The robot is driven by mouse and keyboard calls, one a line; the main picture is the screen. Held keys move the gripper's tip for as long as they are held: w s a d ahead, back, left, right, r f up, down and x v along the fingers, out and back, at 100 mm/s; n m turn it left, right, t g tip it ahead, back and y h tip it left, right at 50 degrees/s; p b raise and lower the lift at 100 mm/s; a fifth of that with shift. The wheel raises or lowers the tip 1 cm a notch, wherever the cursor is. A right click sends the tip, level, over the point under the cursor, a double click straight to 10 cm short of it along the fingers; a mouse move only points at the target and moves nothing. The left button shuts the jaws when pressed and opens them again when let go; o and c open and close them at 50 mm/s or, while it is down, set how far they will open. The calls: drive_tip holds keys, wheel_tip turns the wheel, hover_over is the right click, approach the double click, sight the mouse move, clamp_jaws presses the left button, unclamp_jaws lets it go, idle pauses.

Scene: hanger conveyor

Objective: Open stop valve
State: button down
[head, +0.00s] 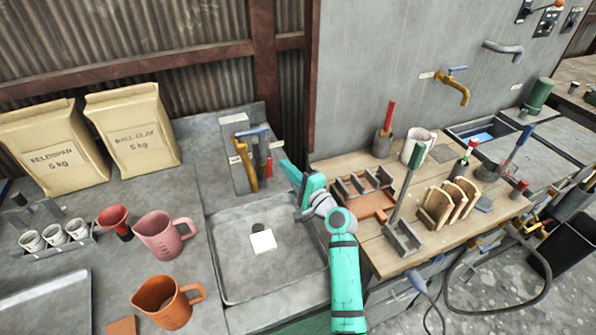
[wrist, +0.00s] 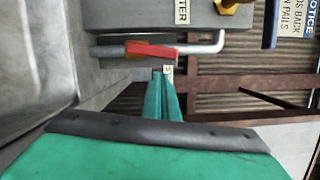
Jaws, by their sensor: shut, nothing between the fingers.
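The stop valve shows in the wrist view as a red lever (wrist: 152,50) on a thin grey pipe (wrist: 208,48). The lever lies roughly along the pipe there. In the head view the red lever (head: 268,168) is small, low beside the tap block at the back of the sink. My gripper (wrist: 165,78) is shut and empty, its green fingertips close to the lever and a small white label. I cannot tell whether they touch the lever. In the head view my gripper (head: 284,163) is just right of the lever, partly hidden by my arm.
A brass tap (head: 243,166) with a blue lever (head: 251,131) stands left of the valve, above the grey sink (head: 240,285). A wooden bench (head: 375,255) with tools is to the right. A pink jug (head: 158,238) and an orange jug (head: 163,303) stand left.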

sight(272, 163)
drive_tip(key=shift+s+a+r, duration=0.1)
drive_tip(key=shift+a, duration=0.35)
drive_tip(key=shift+s+a+r, duration=0.1)
drive_tip(key=shift+a, duration=0.35)
drive_tip(key=shift+a, duration=0.1)
drive_tip(key=shift+s+a+r+n, duration=0.15)
drive_tip(key=shift+s+a+n, duration=0.05)
drive_tip(key=shift+a+n, duration=0.4)
drive_tip(key=shift+d, duration=0.2)
